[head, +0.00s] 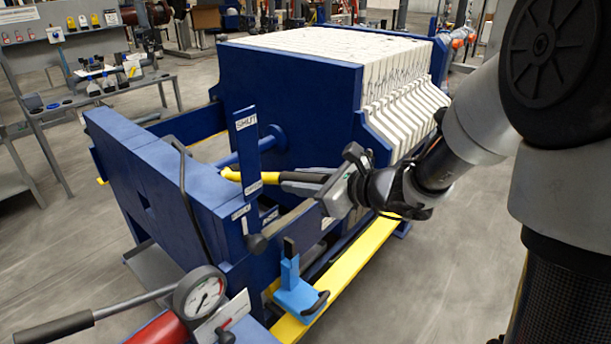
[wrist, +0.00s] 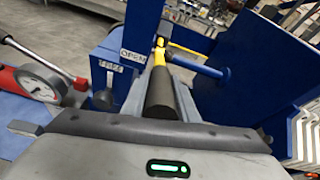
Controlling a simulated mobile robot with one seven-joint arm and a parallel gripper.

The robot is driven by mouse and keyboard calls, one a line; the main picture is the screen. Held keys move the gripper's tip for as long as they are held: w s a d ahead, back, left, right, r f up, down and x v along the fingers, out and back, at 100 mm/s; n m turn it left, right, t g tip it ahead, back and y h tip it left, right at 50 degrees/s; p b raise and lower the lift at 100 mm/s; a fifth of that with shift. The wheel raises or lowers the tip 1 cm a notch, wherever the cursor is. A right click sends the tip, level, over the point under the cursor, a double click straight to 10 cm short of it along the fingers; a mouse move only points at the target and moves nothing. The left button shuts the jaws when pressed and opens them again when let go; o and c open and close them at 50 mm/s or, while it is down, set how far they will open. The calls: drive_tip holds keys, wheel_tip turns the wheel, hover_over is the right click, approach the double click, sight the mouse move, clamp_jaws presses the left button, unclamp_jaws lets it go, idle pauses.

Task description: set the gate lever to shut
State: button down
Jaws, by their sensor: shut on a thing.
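The gate lever has a yellow arm (head: 244,178) and a dark grip (head: 300,180). It stands out from the blue press frame, roughly level, towards my gripper. In the wrist view the lever's dark grip (wrist: 161,95) runs away from the camera to its yellow end. My gripper (head: 318,186) is shut on the grip's outer end. An upright blue plate (head: 245,150) beside the lever has a SHUT label (head: 246,121) near its top. An OPEN label (wrist: 133,55) shows lower down in the wrist view, near the lever's yellow end.
A pressure gauge (head: 200,293) with a red pump body stands at the lower left. A light-blue bracket (head: 294,292) sits on the yellow rail (head: 350,262) below my gripper. White filter plates (head: 400,70) stand behind. Open floor lies to the right of the rail.

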drive_tip(key=w+a+r+h, duration=0.1)
drive_tip(key=r, duration=0.1)
drive_tip(key=w+a+r+g+p, duration=0.1)
drive_tip(key=r, duration=0.2)
drive_tip(key=w+a+r+g+h+p, duration=0.1)
drive_tip(key=r, duration=0.2)
drive_tip(key=shift+a+h, duration=0.2)
drive_tip(key=shift+h, duration=0.1)
drive_tip(key=shift+a+r+p, duration=0.15)
drive_tip(key=shift+r+p, duration=0.1)
drive_tip(key=shift+p, duration=0.05)
drive_tip(key=shift+r, duration=0.1)
drive_tip(key=c, duration=1.5)
unclamp_jaws()
drive_tip(key=shift+a, duration=0.1)
drive_tip(key=shift+o, duration=0.5)
drive_tip(key=v, duration=1.7)
drive_tip(key=shift+r, duration=0.2)
